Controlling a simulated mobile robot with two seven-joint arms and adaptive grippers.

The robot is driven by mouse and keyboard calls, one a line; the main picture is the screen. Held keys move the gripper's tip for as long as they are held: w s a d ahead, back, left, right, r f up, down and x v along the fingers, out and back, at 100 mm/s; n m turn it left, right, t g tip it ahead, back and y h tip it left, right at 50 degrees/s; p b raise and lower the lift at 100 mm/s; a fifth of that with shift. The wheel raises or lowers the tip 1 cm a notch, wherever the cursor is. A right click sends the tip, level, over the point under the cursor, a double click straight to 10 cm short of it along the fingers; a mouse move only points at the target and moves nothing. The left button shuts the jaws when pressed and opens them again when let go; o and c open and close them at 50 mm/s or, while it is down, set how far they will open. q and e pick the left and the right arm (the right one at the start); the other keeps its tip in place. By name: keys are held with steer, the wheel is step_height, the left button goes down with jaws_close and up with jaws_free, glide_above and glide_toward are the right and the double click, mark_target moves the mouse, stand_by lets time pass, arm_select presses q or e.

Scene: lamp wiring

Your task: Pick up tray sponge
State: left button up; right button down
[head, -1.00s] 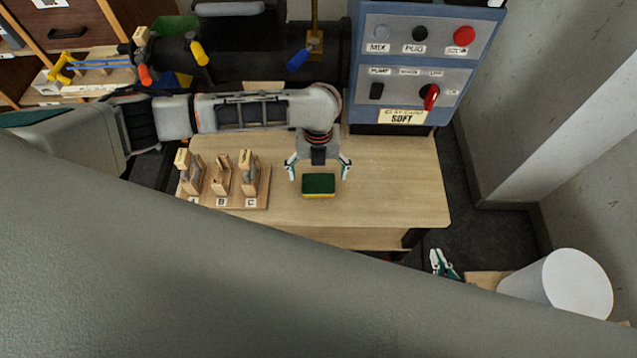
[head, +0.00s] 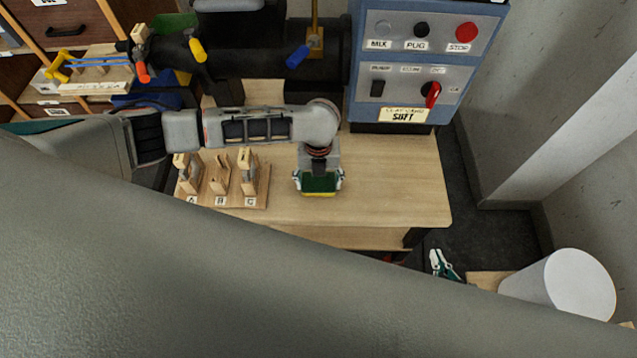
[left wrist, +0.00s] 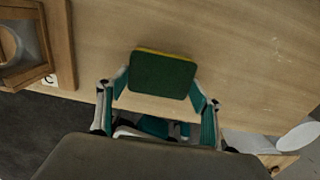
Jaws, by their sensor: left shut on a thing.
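The sponge (head: 319,184) has a dark green top and a yellow lower layer. It is at the wooden table, right of the stand marked A, B, C. My left gripper (head: 319,180) is shut on it, with one finger at each short side. In the left wrist view the sponge (left wrist: 161,75) sits between the fingertips of the gripper (left wrist: 163,88). I cannot tell whether it touches the table. My right gripper (head: 442,264) shows small at the lower right, partly hidden by my own body, with its fingers apart and nothing seen between them.
The wooden stand (head: 228,199) with several upright holders is left of the sponge. A blue control box (head: 407,84) with buttons stands behind. A white cylinder (head: 560,285) is at the lower right. The table's right side (head: 405,185) is clear.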

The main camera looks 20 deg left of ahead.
arm_select(q)
step_height(320, 180, up, 14)
steer(key=p, duration=0.3)
step_height(320, 180, up, 5)
glide_above(319, 183)
steer(key=shift+s+r+p, duration=0.15)
steer(key=shift+r+p, duration=0.3)
steer(key=shift+r, duration=0.1)
arm_select(e)
steer(key=shift+s+d+r+h, duration=0.15)
steer(key=shift+d+r, duration=0.2)
steer(key=shift+r, duration=0.2)
steer(key=shift+s+d+r+h, duration=0.15)
steer(key=shift+d+r, duration=0.2)
steer(key=shift+r, duration=0.2)
arm_select(q)
steer(key=c, duration=0.3)
arm_select(e)
steer(key=shift+a, duration=0.1)
